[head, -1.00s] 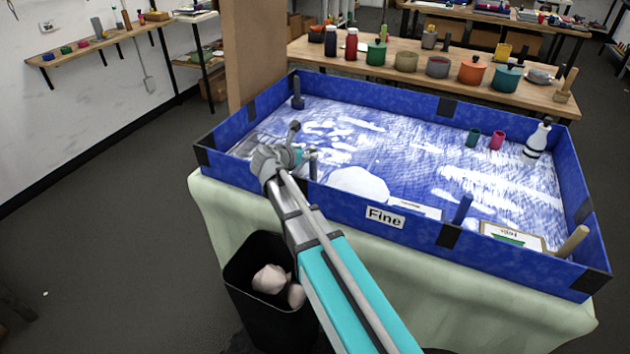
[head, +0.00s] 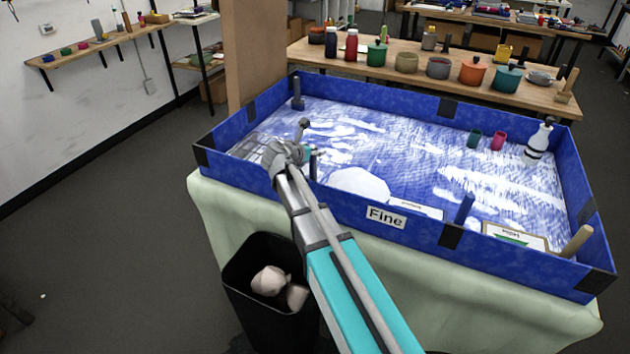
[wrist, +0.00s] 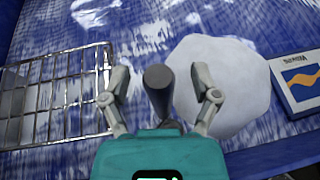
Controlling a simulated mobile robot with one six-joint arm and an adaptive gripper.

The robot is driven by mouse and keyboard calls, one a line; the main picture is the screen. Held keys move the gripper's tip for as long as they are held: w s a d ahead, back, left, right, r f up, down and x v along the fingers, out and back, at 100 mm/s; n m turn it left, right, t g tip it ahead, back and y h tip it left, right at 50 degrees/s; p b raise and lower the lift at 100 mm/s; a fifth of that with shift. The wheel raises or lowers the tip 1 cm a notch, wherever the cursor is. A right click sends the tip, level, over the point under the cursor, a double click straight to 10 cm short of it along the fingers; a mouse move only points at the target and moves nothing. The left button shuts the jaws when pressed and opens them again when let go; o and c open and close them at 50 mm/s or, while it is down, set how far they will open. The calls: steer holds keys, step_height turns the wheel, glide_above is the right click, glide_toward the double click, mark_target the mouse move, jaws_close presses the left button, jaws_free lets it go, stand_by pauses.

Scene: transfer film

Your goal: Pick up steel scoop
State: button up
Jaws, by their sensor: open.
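A dark grey rod end (wrist: 159,80) points up at the camera between my fingers in the wrist view; it looks like a handle top. Its lower part is hidden, so I cannot tell whether it is the steel scoop. In the head view, a dark upright handle (head: 313,164) stands just right of my wrist, inside the near wall of the blue tray. My gripper (wrist: 162,77) is open, one finger on each side of the rod, with visible gaps on both sides. In the head view my arm end hides the fingertips.
A wire rack (wrist: 60,95) lies left of my gripper, a white mound (wrist: 225,88) right, and a card (wrist: 300,82) beyond. A blue handle (head: 465,208) and a wooden handle (head: 577,241) stand farther right. A black bin (head: 262,320) stands below.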

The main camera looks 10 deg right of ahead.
jaws_close()
steer(key=shift+r, duration=0.15)
stand_by(0.4)
step_height(320, 180, up, 10)
steer(key=p, duration=1)
stand_by(0.8)
step_height(320, 180, up, 18)
steer(key=p, duration=1.8)
steer(key=shift+f, duration=0.2)
